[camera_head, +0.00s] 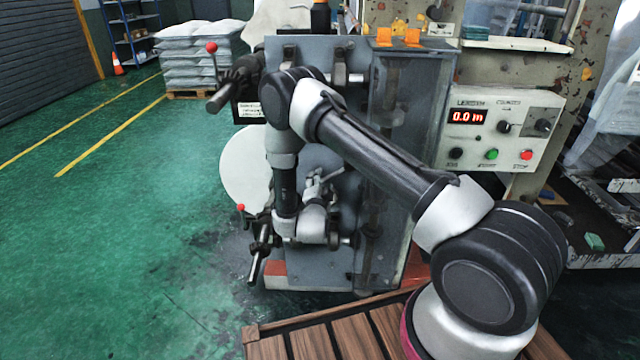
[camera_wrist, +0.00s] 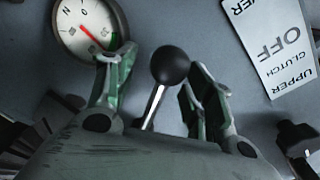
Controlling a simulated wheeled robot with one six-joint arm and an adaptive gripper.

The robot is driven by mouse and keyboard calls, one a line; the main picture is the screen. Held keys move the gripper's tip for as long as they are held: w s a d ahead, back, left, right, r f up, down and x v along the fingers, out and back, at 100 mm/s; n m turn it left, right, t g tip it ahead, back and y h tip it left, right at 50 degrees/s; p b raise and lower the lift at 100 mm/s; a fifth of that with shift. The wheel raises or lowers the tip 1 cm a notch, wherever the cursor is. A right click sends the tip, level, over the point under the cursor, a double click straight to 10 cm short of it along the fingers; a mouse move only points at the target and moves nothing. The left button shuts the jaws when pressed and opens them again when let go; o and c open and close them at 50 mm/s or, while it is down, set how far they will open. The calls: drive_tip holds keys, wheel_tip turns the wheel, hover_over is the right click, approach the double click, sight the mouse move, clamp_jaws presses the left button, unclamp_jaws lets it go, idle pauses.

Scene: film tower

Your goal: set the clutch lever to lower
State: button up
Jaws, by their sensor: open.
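The clutch lever shows in the wrist view as a black ball knob (camera_wrist: 170,65) on a thin silver stem. It stands between the two fingers of my gripper (camera_wrist: 158,78), which are open, one on each side, with gaps to the knob. The clutch label (camera_wrist: 273,45) is beside it at the upper right, tilted and upside down, with OFF, UPPER, CLUTCH and a cut-off word ending in WER. I cannot tell which position the lever is in. In the head view my gripper (camera_head: 322,185) is at the grey machine panel, and the lever is not clearly visible there.
A round gauge (camera_wrist: 88,28) with a red needle is close to the left finger. Red-knobbed levers (camera_head: 211,48) stick out on the machine's left side. A control box (camera_head: 500,128) reads 0.0 m at the right. Green floor (camera_head: 130,220) is clear at the left.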

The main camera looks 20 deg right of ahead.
drive_tip(key=v, duration=1.1)
drive_tip(key=shift+s, duration=0.35)
